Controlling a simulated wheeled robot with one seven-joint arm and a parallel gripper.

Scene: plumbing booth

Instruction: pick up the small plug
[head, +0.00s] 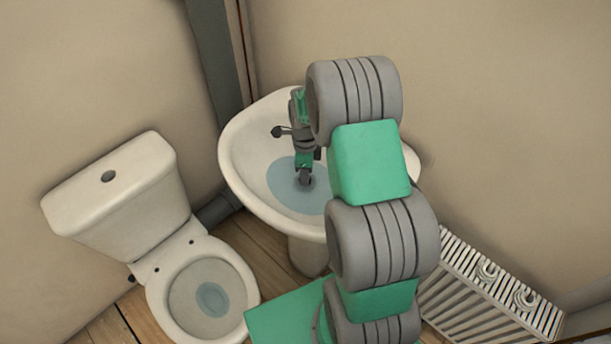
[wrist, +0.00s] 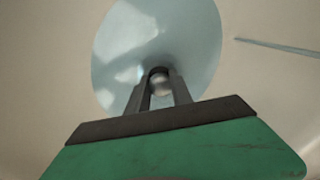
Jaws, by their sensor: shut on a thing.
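In the wrist view, my gripper (wrist: 159,82) points down into the basin, over the round pool of pale blue water. Its two dark fingers are shut on a small, round, greyish thing, the small plug (wrist: 159,85), which shows between the fingertips. In the head view, my gripper (head: 305,182) is low inside the white sink (head: 238,160), at the blue water (head: 285,182). The plug cannot be made out there. Whether it still touches the basin's bottom I cannot tell.
A white toilet (head: 130,185) with its bowl open stands left of the sink. A ribbed white radiator (head: 480,300) is at the lower right. The sink's rim surrounds my gripper, and walls stand close behind. Wooden floor (head: 265,255) shows between toilet and sink.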

